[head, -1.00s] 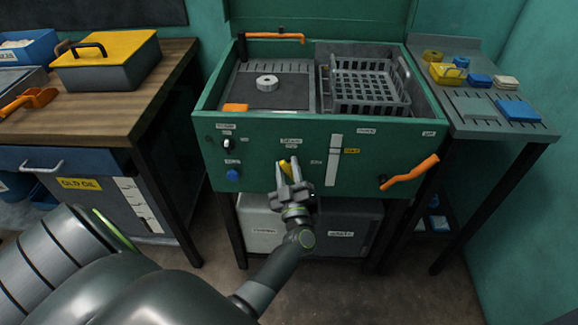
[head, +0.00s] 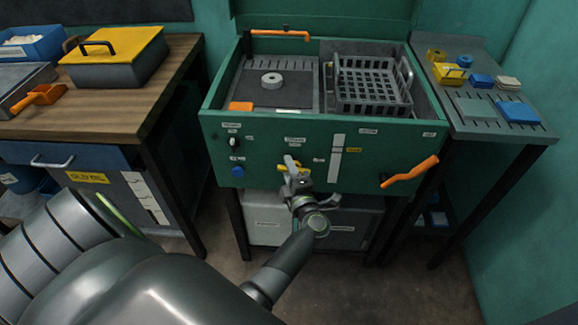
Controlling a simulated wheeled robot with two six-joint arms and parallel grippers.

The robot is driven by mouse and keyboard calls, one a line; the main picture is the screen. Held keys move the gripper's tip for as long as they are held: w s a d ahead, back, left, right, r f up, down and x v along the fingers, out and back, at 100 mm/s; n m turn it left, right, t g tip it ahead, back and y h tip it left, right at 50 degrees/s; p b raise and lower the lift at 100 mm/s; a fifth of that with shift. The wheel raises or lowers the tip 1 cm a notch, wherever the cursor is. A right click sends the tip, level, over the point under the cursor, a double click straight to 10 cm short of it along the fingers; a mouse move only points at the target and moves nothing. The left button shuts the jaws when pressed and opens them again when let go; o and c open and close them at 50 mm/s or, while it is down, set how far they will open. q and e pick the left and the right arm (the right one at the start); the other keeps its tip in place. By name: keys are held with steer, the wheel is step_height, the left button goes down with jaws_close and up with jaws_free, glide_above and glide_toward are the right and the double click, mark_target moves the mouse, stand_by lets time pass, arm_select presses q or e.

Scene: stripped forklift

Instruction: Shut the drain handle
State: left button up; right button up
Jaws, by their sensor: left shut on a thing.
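The drain handle (head: 284,168) is a small yellow lever on the front of the green washer cabinet (head: 385,140), below a small label. My left gripper (head: 292,165) is at the front panel, shut on the yellow handle. The gripper looks turned compared with the panel, and the yellow part appears to lie sideways. My right gripper is not in view.
An orange crank handle (head: 410,172) sticks out at the right of the panel. A blue knob (head: 238,171) and a black switch (head: 235,142) are at its left. A grey basket (head: 373,90) sits in the open top. Wooden bench left, grey side table (head: 475,125) right.

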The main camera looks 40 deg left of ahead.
arm_select(q)
steer(key=shift+n, duration=0.8)
steer(key=shift+f, duration=0.1)
steer(key=o, duration=0.6)
steer(key=shift+c, duration=0.2)
steer(key=shift+o, duration=0.2)
steer(key=shift+d, duration=0.1)
